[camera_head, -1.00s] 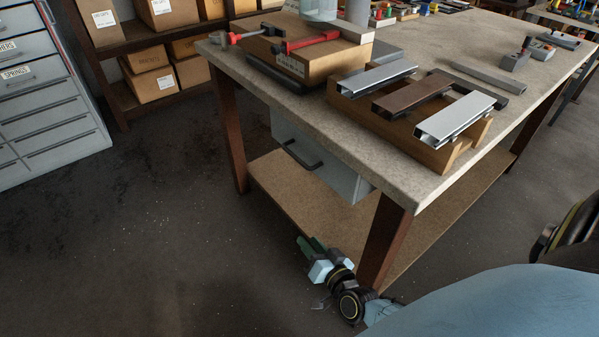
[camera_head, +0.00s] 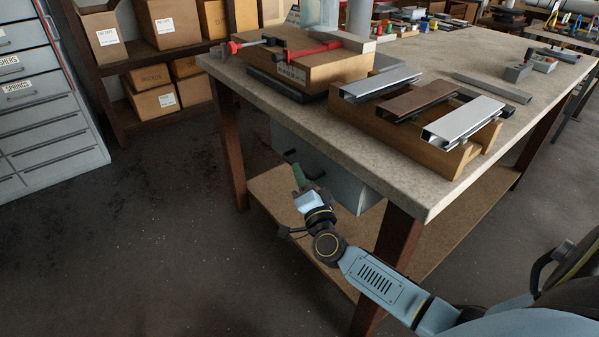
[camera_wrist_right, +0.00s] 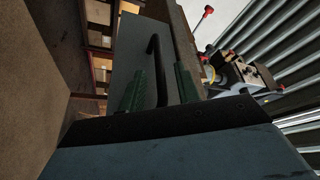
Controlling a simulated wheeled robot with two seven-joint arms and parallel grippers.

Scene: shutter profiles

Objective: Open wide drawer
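The grey drawer (camera_head: 345,182) hangs under the workbench top and looks shut. It has a dark bar handle (camera_head: 290,153), partly covered by my gripper in the head view. My right gripper (camera_head: 299,175), with green fingers, is at the drawer front by the handle. In the right wrist view the fingers (camera_wrist_right: 160,88) are apart, with the handle (camera_wrist_right: 155,60) showing between them against the grey drawer front (camera_wrist_right: 128,50). I cannot tell whether either finger touches it. My left gripper is not in view.
The workbench (camera_head: 420,190) has a brown leg near my right arm and a lower shelf (camera_head: 365,228) beneath the drawer. Shutter profiles (camera_head: 465,120) lie on a wooden block on top. A grey drawer cabinet (camera_head: 45,110) stands at the left. The floor between is clear.

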